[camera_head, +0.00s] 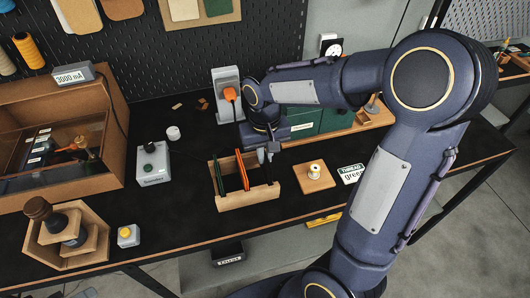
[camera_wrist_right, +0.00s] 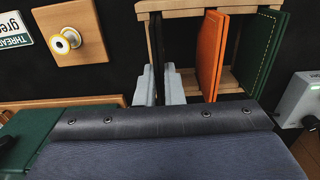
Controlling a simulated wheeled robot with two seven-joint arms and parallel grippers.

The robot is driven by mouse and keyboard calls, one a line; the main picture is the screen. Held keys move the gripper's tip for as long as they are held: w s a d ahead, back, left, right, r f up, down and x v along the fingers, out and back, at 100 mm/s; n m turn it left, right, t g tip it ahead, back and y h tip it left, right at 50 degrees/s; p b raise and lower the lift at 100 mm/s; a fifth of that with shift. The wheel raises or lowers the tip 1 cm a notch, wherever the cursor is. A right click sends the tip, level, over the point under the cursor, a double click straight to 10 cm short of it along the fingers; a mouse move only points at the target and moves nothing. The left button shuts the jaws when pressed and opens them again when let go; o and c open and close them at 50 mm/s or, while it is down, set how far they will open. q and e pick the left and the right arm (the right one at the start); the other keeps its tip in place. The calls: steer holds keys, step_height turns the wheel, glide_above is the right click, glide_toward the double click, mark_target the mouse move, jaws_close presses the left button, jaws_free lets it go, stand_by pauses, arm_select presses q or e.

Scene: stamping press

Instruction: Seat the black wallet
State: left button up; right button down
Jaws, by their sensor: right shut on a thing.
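A wooden rack (camera_head: 252,199) stands on the black bench; its slats also show in the wrist view (camera_wrist_right: 182,5). A green wallet (camera_head: 217,173) and an orange wallet (camera_head: 241,170) stand upright in it; the wrist view shows the orange one (camera_wrist_right: 209,50) and the stitched green one (camera_wrist_right: 258,50). My right gripper (camera_head: 267,153) is over the rack's right end. In the wrist view its two pale fingers (camera_wrist_right: 160,85) are close together on the thin black wallet (camera_wrist_right: 158,45), seen edge-on as a dark strip. How deep the wallet sits is unclear. My left gripper is out of view.
A wooden block with a spool (camera_head: 315,172) and a thread label (camera_head: 351,173) lie right of the rack. A switch box (camera_head: 153,164) is on the left. An orange-handled device (camera_head: 228,95) stands behind. The bench's front edge is close to the rack.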

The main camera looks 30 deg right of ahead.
steer(key=shift+f+b, duration=0.45)
steer(key=shift+f, duration=0.25)
steer(key=shift+f, duration=0.1)
steer(key=c, duration=1.5)
jaws_free()
steer(key=shift+o, duration=0.2)
steer(key=shift+r, duration=0.2)
step_height(320, 180, up, 8)
steer(key=shift+f, duration=0.2)
